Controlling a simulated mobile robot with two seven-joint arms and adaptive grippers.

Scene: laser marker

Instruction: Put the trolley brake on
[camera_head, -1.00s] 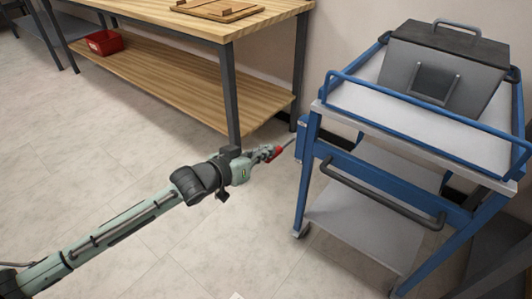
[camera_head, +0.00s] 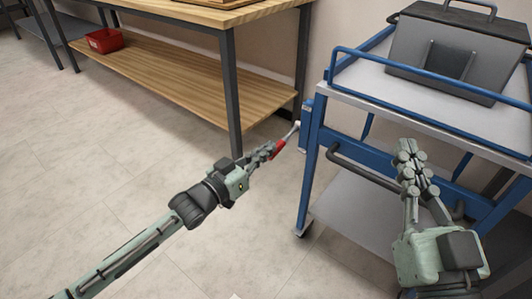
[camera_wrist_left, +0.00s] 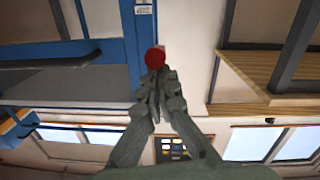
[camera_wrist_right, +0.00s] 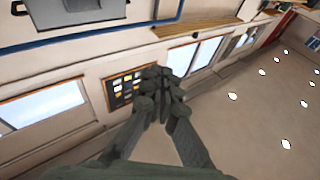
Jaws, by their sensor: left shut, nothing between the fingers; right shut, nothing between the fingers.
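The blue-framed trolley (camera_head: 312,165) stands at the right in the head view, with a dark push handle (camera_head: 385,172) on its near side. A brake lever with a red grip (camera_head: 279,148) and a grey rod slopes down from its left side; the red end shows as a disc in the left wrist view (camera_wrist_left: 155,57). My left gripper (camera_head: 268,151) is shut and empty, its tips right at the red grip; whether they touch is unclear. My right gripper (camera_head: 408,152) is shut and empty, in front of the trolley and overlapping the handle in the picture.
A grey box with a dark lid (camera_head: 455,55) sits on the trolley top. A wooden workbench (camera_head: 205,14) with a lower shelf stands left of the trolley, a red bin (camera_head: 104,40) on that shelf. The floor in front is clear.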

